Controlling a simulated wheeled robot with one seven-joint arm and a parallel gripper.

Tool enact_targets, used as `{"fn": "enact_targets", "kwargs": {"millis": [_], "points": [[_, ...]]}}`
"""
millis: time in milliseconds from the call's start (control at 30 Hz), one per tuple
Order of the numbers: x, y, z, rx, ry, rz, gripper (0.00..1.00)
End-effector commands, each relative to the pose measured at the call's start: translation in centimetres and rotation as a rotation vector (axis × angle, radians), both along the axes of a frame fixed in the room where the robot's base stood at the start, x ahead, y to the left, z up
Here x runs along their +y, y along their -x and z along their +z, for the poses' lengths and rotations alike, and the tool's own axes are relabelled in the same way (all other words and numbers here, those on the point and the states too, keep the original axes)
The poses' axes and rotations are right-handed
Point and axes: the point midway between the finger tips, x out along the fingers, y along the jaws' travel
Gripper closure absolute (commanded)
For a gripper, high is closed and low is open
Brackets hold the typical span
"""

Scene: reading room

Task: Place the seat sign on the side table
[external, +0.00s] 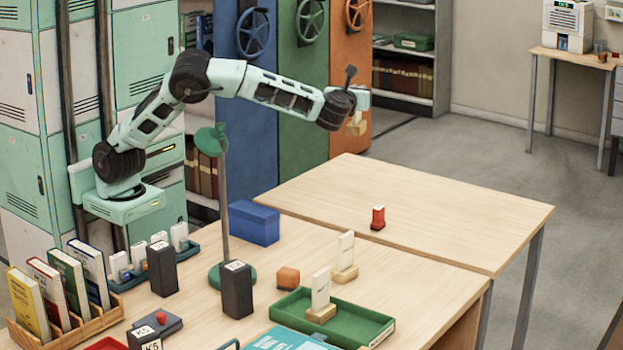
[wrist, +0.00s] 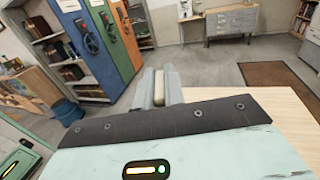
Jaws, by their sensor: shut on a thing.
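My gripper (external: 356,113) is raised above the far side of the pale wooden side table (external: 450,205), which adjoins the desk. It is shut on a small beige wooden piece (external: 357,128), which looks like the base of a seat sign. The fingers hide most of it. In the wrist view a pale edge of the held seat sign (wrist: 159,88) shows between the two fingers. Two other seat signs, white cards on wooden bases, are on the desk: one stands behind the green tray (external: 346,262), and one stands in that tray (external: 320,296).
A red stamp (external: 378,217) stands on the side table near the desk; most of that tabletop is bare. A green lamp (external: 222,190), a blue box (external: 254,222) and dark blocks (external: 237,290) crowd the desk. Cabinets with handwheels (external: 256,33) stand behind my arm.

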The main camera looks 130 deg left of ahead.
Motion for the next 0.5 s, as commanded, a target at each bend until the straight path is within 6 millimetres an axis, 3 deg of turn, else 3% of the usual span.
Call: {"fn": "enact_targets", "kwargs": {"millis": [33,200,300,500], "points": [[2.7,1.4,-0.3,-0.003,-0.002,0.02,1.0],[10.0,5.7,0.2,-0.004,-0.002,0.055,1.0],[13.1,8.1,0.5,-0.002,-0.002,0.072,1.0],[17.3,11.7,1.0,-0.002,-0.001,0.095,1.0]]}}
